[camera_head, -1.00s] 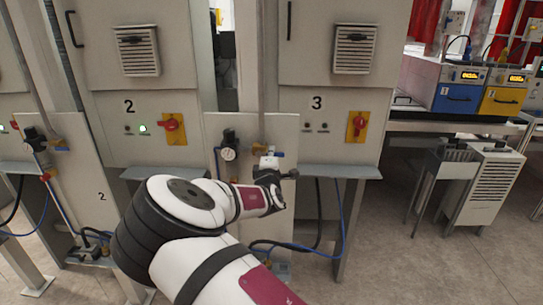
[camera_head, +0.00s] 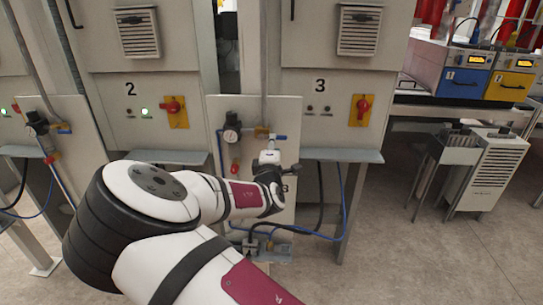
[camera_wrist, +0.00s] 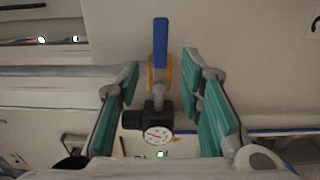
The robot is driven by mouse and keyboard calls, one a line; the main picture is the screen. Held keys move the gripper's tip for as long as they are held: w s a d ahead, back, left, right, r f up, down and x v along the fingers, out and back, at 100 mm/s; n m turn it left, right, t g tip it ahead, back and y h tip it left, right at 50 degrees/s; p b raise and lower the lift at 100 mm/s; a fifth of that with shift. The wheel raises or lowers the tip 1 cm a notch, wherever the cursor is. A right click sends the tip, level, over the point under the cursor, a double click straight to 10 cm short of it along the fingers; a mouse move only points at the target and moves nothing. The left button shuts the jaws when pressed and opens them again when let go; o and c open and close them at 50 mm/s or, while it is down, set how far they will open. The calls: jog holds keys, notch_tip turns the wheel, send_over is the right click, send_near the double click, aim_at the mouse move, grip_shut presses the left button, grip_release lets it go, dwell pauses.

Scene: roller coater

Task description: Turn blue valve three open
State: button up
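Blue valve three (camera_head: 279,137) is a small blue lever on a brass body, on the panel below the cabinet marked 3. In the wrist view the lever (camera_wrist: 161,42) points up in the picture, above its brass body (camera_wrist: 151,76). My gripper (camera_wrist: 162,68) is open, with its teal fingers on either side of the valve line in that view. Nothing is between the fingers that I can see touching them. In the head view my gripper (camera_head: 268,168) is just below the lever, its fingertips mostly hidden.
A red-and-yellow switch (camera_head: 361,110) is on cabinet 3. A grey ledge (camera_head: 343,155) juts out right of the panel. Blue and black hoses hang below.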

jog(key=s, duration=0.5)
jog(key=shift+s+a, duration=0.1)
jog(key=shift+s, duration=0.3)
jog(key=s+d+f+m+g+h, duration=0.1)
jog(key=s+d+f+m+g, duration=0.1)
jog(key=d+m+g, duration=0.3)
jog(key=s+d+f+m+g, duration=0.1)
jog(key=s+d+m+g, duration=0.2)
jog(key=d+m, duration=0.3)
jog(key=s+d+r+m+g, duration=0.1)
jog(key=s+r, duration=0.4)
jog(key=s, duration=0.6)
jog(key=s+d+r+m+g+y+b, duration=0.1)
jog(key=s+d+r, duration=0.4)
jog(key=s, duration=0.5)
jog(key=s+d+r+m+g, duration=0.2)
jog(key=s+d+r+m, duration=0.2)
jog(key=s, duration=0.7)
notch_tip(320, 180, up, 2)
jog(key=shift+s+r+m+y, duration=0.15)
jog(key=shift+s+m+y, duration=0.15)
jog(key=shift+m, duration=0.1)
jog(key=shift+o, duration=0.2)
jog(key=shift+d, duration=0.1)
